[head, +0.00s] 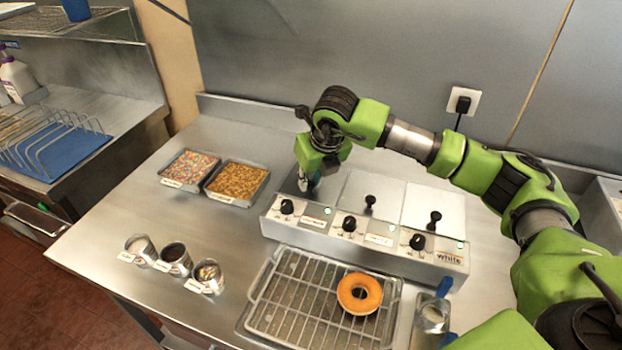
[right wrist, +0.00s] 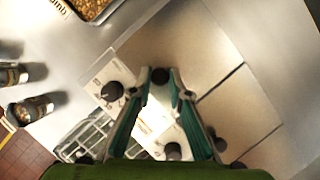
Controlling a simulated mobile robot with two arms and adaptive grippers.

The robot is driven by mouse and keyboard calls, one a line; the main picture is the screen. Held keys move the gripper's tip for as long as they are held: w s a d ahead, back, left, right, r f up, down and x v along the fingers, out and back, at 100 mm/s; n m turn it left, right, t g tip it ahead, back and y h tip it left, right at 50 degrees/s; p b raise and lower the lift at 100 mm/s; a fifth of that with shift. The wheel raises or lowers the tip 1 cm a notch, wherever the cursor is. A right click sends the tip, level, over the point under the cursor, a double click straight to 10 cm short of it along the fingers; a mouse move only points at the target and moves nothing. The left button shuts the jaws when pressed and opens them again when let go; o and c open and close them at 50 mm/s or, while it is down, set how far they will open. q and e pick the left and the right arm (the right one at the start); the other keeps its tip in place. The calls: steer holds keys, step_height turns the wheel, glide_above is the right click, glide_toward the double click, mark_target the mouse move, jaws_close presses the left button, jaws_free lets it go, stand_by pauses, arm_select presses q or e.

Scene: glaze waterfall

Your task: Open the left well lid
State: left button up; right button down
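The left well lid (head: 328,197) is a grey metal plate at the left end of the glaze warmer (head: 365,245). It lies flat and is partly hidden by my right gripper (head: 311,187), which points down over it. In the right wrist view, the lid (right wrist: 195,50) shows beyond the fingers, with its round black knob (right wrist: 160,75) between the two teal-lined fingertips. I cannot tell whether the fingers press on the knob or are just apart around it. My left gripper is not in view.
The middle lid (head: 370,187) and right lid (head: 432,208) are closed, with black knobs. Two topping trays (head: 238,183) stand left of the warmer. Small metal cups (head: 174,258) stand front left. A doughnut (head: 359,294) sits on a wire rack (head: 290,300) in front.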

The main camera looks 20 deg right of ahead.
steer(key=shift+w+d+f, duration=0.1)
steer(key=shift+w+d, duration=0.15)
steer(key=w+d+b, duration=0.2)
steer(key=w+d, duration=0.2)
steer(key=shift+b, duration=0.35)
steer(key=w+d+b, duration=0.1)
steer(key=w+d, duration=0.4)
steer(key=w, duration=0.1)
steer(key=shift+d, duration=0.4)
steer(key=c, duration=1.9)
jaws_free()
steer(key=shift+s, duration=0.1)
steer(key=v, duration=1.2)
